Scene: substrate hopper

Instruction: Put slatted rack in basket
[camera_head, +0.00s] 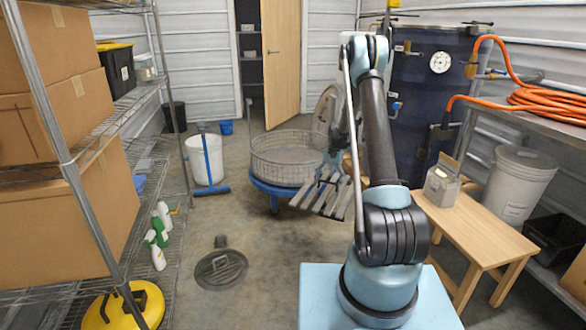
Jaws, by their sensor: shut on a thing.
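The basket (283,158) is a wide, round wire basket with a grey bottom, on a blue wheeled base (268,187). The rack appears at the basket's right front side in the picture; I cannot tell whether they touch. My arm hides the area right of the basket.
A white bucket (204,160) and blue squeegee (212,190) stand left of the basket. A wire shelf with cardboard boxes (85,205) fills the left. Floor in front of the basket is mostly clear.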

